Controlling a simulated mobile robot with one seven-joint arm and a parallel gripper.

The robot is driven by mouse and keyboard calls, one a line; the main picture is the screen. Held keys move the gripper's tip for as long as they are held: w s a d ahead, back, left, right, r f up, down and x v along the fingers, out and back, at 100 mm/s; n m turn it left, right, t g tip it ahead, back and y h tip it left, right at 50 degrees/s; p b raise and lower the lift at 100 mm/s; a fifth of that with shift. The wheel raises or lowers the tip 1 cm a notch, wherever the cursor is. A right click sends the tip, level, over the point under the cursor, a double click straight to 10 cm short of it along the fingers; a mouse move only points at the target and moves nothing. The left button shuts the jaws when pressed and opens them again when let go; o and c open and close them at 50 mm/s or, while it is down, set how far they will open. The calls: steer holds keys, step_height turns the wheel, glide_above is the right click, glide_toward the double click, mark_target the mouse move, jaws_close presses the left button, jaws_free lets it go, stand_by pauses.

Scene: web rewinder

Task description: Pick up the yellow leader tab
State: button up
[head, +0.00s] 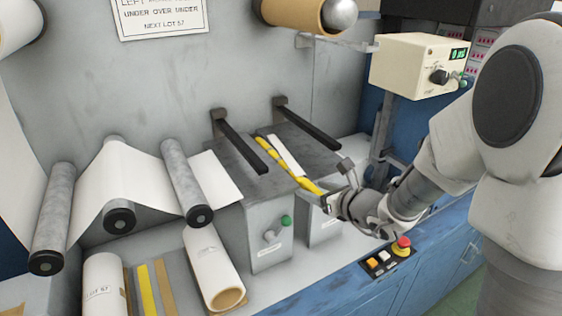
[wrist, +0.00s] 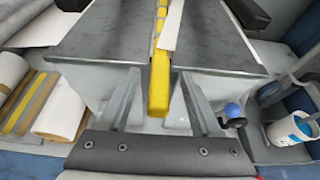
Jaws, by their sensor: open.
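The yellow leader tab (head: 309,185) is the front end of a yellow strip on the grey block tops below two dark bars. A white strip lies along its right side farther back. In the wrist view the tab (wrist: 159,92) sticks out past the blocks' front edge, over the gap between them. My gripper (wrist: 159,76) is open, with one finger on each side of the tab and a visible gap to both. In the head view my gripper (head: 333,192) is at the tab's front end, and its fingers are partly hard to make out.
Two dark bars (head: 243,141) (head: 307,123) reach out above the blocks (head: 270,237). A green-topped valve (head: 276,231) is on the left block's front. Rollers with white web (head: 127,180) stand left. A red stop button (head: 401,246) sits on the blue front ledge.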

steer(key=shift+c, duration=0.3)
jaws_close()
stand_by(1.1)
